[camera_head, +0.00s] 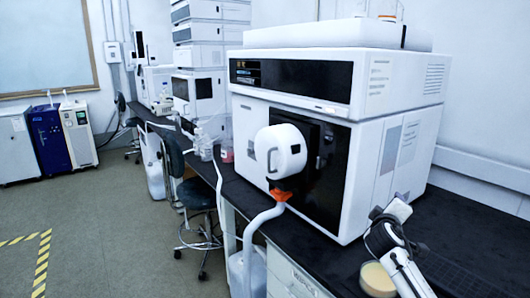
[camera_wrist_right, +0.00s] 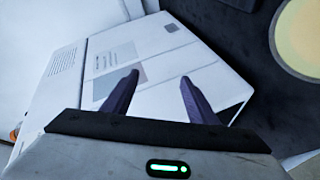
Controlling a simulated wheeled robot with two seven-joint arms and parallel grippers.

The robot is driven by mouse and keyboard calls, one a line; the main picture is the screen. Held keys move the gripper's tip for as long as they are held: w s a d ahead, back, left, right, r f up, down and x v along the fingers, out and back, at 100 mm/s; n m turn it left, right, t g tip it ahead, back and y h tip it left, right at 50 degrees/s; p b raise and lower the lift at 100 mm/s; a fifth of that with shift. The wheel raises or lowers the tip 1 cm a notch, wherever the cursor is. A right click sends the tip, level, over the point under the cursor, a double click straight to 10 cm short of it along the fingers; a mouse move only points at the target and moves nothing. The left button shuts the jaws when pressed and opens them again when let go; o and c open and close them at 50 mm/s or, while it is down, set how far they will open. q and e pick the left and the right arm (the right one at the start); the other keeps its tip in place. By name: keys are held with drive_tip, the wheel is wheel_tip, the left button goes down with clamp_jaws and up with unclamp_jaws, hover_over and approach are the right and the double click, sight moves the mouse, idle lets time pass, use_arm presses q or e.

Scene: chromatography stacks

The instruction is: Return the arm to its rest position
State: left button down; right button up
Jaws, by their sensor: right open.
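My right arm comes in from the lower right corner of the head view. Its gripper (camera_head: 393,212) is above the dark bench top, beside the right side of the large white instrument (camera_head: 400,165). In the right wrist view the two dark purple fingers of the gripper (camera_wrist_right: 160,78) are spread apart with nothing between them. Beyond them is the white instrument's panelled side (camera_wrist_right: 170,65). My left gripper is not in view.
A round dish with pale yellow content (camera_head: 377,278) sits on the black bench (camera_head: 320,262) close to my right arm; the dish also shows in the wrist view (camera_wrist_right: 303,38). A stool (camera_head: 198,194) stands left of the bench.

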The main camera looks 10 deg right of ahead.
drive_tip(key=w+a+m+t+y, duration=0.1)
drive_tip(key=w+a+t+y, duration=0.2)
drive_tip(key=a, duration=0.4)
drive_tip(key=w+a+m+t+y, duration=0.2)
drive_tip(key=a+y, duration=0.4)
drive_tip(key=a, duration=0.1)
drive_tip(key=s+a+f+g+y, duration=0.1)
drive_tip(key=s+a+f, duration=0.3)
drive_tip(key=s+f, duration=0.35)
drive_tip(key=s+a+f+n+g+y, duration=0.1)
drive_tip(key=s+a+f+g, duration=0.15)
drive_tip(key=s+f, duration=0.45)
drive_tip(key=s+a+f+g, duration=0.1)
drive_tip(key=s+a+f, duration=0.4)
drive_tip(key=f, duration=0.4)
drive_tip(key=s+a+f+g, duration=0.1)
drive_tip(key=s+a+f, duration=0.1)
drive_tip(key=s, duration=0.6)
drive_tip(key=s+a+f+g+y, duration=0.1)
drive_tip(key=s+a+f, duration=0.2)
drive_tip(key=s, duration=0.5)
drive_tip(key=s+a+f+g, duration=0.1)
drive_tip(key=s+f, duration=0.3)
drive_tip(key=s, duration=0.4)
drive_tip(key=shift+a+m+y, duration=0.3)
drive_tip(key=shift+a+y, duration=0.1)
drive_tip(key=shift+a, duration=0.5)
